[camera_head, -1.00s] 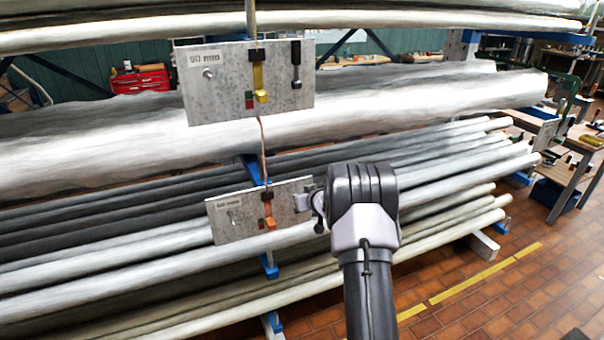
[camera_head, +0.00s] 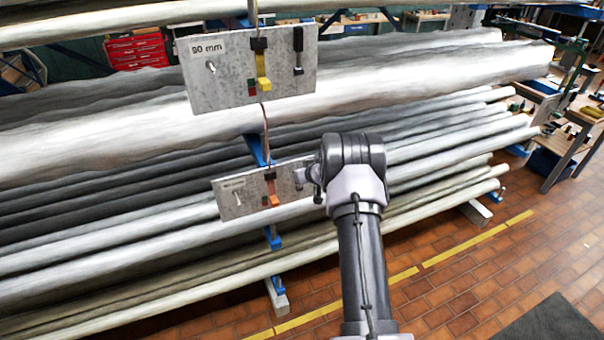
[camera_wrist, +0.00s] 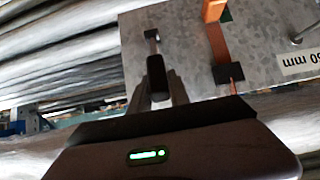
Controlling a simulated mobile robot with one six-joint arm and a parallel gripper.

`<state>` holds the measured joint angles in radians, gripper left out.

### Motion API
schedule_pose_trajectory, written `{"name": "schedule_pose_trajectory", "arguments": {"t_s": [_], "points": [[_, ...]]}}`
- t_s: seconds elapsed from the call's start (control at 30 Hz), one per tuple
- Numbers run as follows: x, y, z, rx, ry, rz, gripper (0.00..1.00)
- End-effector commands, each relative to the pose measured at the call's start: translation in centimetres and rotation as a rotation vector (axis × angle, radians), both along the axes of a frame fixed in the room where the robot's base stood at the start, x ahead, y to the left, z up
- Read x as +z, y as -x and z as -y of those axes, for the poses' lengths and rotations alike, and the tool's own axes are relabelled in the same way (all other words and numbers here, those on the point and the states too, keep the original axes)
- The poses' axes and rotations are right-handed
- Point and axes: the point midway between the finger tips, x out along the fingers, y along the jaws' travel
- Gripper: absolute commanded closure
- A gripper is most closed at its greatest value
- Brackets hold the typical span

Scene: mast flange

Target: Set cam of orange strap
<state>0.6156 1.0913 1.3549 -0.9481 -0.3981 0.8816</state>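The orange strap (camera_head: 271,188) runs down the lower grey plate (camera_head: 232,199). In the wrist view, which is upside down, the strap (camera_wrist: 217,42) passes from a black block (camera_wrist: 228,75) to a bright orange end (camera_wrist: 214,9) beside a green mark. Beside the strap, a black-handled lever (camera_wrist: 156,70) with a silver end stands on the same plate. My gripper (camera_wrist: 159,88) is at this lever, with a finger on either side of the black handle. Whether the fingers press on it cannot be told. In the head view my wrist hides the plate's right edge.
The upper plate (camera_head: 215,85), marked 90 mm, carries a yellow strap (camera_head: 262,70) and another black-handled lever (camera_head: 298,50). Long grey pipes (camera_head: 420,85) lie behind both plates. A workbench (camera_head: 570,140) stands at the right. The brick floor (camera_head: 480,280) in front is open.

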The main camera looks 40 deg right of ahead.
Motion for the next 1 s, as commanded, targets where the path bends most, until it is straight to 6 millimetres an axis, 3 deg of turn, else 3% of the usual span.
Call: {"name": "schedule_pose_trajectory", "arguments": {"t_s": [0.03,0.1,0.47,0.57,1.0], "points": [[0.1,0.0,0.0,0.001,0.001,0.002,0.67],[0.1,0.0,0.0,0.0,0.0,0.001,0.56],[0.3,0.5,-0.1,0.0,0.0,-0.001,0.56],[1.4,1.8,-0.4,-0.001,0.001,0.0,0.56],[9.3,11.5,-2.8,-0.002,0.001,0.001,0.56]]}}
